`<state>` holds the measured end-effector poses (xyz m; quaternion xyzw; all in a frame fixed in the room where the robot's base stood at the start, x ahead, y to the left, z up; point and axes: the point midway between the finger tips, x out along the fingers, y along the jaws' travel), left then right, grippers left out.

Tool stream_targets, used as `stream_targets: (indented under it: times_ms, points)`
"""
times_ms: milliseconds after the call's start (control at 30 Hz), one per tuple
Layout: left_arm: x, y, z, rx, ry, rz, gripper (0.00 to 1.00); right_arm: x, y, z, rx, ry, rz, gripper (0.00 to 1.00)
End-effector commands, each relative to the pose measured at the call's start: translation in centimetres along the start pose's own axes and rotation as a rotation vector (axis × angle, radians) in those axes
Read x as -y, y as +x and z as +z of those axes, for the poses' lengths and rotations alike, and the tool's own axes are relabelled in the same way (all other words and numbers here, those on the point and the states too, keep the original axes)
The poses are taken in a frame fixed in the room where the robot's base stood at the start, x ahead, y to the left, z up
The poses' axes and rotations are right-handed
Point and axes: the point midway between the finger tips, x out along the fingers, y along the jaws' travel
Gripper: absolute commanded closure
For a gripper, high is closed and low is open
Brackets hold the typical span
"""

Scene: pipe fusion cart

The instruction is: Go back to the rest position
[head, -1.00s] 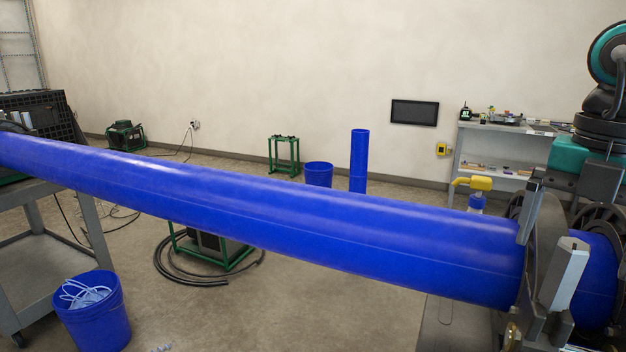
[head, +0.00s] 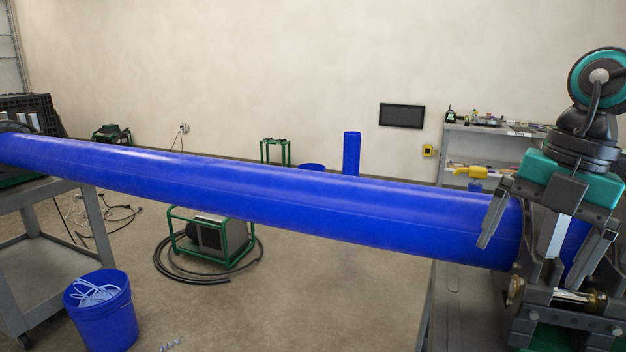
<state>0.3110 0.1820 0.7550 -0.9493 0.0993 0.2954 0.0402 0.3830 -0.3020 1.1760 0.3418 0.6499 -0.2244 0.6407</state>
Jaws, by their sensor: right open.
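My right gripper (head: 530,264) hangs at the right of the head view with its fingers pointing down and spread apart. The gripper hides part of the clamp and the pipe end. My left gripper is not in view.
The pipe spans the view from a grey table (head: 50,255) at left. A blue bucket (head: 100,320) stands on the floor before it. A green-framed machine (head: 210,238) with coiled hose is behind the pipe. A shelf (head: 490,131) stands back right.

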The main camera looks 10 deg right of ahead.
Motion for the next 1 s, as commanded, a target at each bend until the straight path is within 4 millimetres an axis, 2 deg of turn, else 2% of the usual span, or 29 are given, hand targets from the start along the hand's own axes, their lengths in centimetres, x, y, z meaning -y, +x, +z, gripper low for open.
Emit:
stream_targets:
  times_ms: [33,200,367,567,667,767,867,1000]
  points:
    - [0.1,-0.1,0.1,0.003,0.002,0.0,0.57,-0.5,1.2,-0.2,-0.051,-0.004,0.079,0.0]
    - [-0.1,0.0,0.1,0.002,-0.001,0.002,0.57,-2.9,3.9,-0.7,-0.181,-0.001,0.377,0.0]
    - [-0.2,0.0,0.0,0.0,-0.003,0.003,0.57,-5.3,5.6,-0.8,-0.271,0.07,0.712,0.0]
    - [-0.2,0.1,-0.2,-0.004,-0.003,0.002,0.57,-6.8,6.7,1.0,-0.29,0.297,1.13,0.0]
    - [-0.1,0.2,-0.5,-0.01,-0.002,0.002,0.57,-6.5,7.7,2.6,-0.256,0.471,1.296,0.0]
    - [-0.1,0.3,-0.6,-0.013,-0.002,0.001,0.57,-5.3,9.2,4.2,-0.199,0.674,1.415,0.0]
    - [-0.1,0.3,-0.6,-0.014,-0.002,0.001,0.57,-3.4,11.5,5.5,-0.125,0.901,1.477,0.0]
    - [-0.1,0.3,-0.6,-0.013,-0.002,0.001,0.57,-0.1,16.1,6.0,-0.009,1.237,1.456,0.0]
